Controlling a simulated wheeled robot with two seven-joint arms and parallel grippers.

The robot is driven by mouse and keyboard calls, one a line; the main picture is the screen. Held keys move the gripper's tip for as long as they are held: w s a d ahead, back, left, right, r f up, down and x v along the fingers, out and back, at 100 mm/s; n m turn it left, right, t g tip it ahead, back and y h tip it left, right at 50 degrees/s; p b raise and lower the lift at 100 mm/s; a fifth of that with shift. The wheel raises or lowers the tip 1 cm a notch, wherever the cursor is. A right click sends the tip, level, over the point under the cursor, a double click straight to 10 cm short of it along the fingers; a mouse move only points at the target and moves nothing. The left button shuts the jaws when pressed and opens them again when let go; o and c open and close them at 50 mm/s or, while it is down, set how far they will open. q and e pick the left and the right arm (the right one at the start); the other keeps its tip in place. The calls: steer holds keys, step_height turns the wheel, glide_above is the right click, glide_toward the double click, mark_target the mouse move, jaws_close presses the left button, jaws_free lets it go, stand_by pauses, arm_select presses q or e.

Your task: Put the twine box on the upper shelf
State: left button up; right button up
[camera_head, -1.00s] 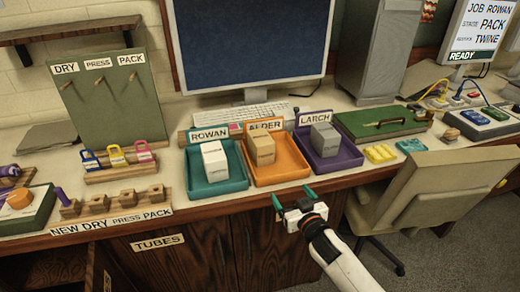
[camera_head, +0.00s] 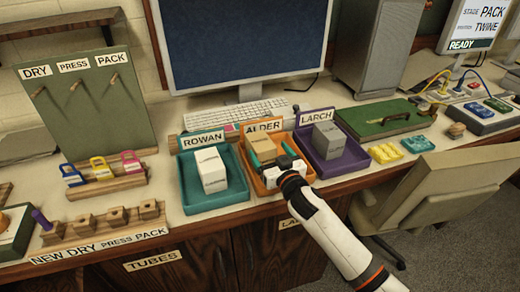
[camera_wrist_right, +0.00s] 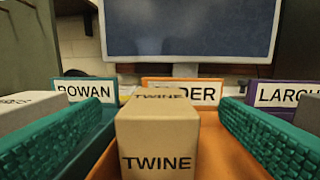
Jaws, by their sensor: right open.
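The twine box (camera_head: 265,145) is a tan box standing in the orange ALDER tray (camera_head: 259,182). In the right wrist view its label TWINE (camera_wrist_right: 157,163) faces me. My right gripper (camera_head: 271,155) is open at the near side of the box. Its two teal fingers (camera_wrist_right: 60,136) point forward, one on each side of the box, with visible gaps. The lower part of the box is partly hidden by my gripper in the head view. A dark wooden shelf (camera_head: 60,22) is on the wall at the upper left. My left gripper is not in view.
The teal ROWAN tray (camera_head: 218,203) with a white box (camera_head: 211,170) stands left of the ALDER tray. The purple LARCH tray (camera_head: 345,164) with a grey box (camera_head: 328,140) stands right. A monitor (camera_head: 240,45) rises behind. A green pegboard (camera_head: 90,105) stands below the shelf.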

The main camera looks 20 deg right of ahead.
mark_target(260, 141)
steer(key=w, duration=0.4)
steer(key=w+a, duration=0.1)
steer(key=w, duration=0.2)
steer(key=shift+f+p, duration=0.25)
steer(key=shift+p, duration=0.05)
steer(key=shift+s+r, duration=0.1)
steer(key=c, duration=1.3)
